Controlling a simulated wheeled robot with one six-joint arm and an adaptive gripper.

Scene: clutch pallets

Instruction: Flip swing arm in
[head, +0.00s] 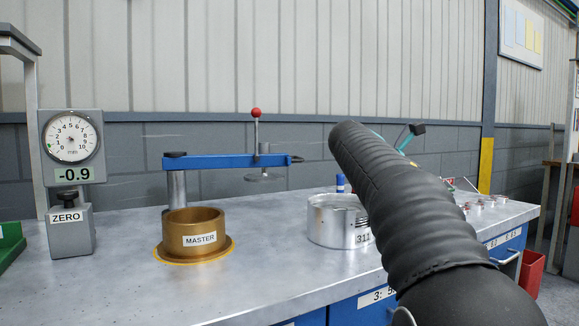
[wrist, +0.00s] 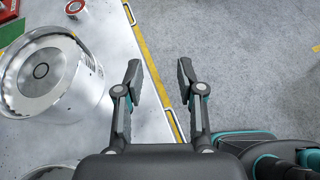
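The blue swing arm (head: 225,161) sits on a grey post at the back of the bench. It reaches to the right, with a red-knobbed lever (head: 256,124) and a round disc (head: 264,177) hanging near its free end. The brass MASTER ring (head: 196,233) stands in front of the post, left of the disc. In the wrist view my gripper (wrist: 158,80) is open and empty over the bench's edge, beside a silver cylinder. My arm hides part of the bench's right side in the head view, and the gripper fingers are hidden there.
A dial gauge (head: 73,139) reading -0.9 stands left above a ZERO block (head: 71,230). A silver cylinder marked 311 (head: 335,222) stands mid-bench; another silver cylinder (wrist: 50,75) is close left of my gripper. A red bin (head: 532,273) is on the right. The front middle bench is clear.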

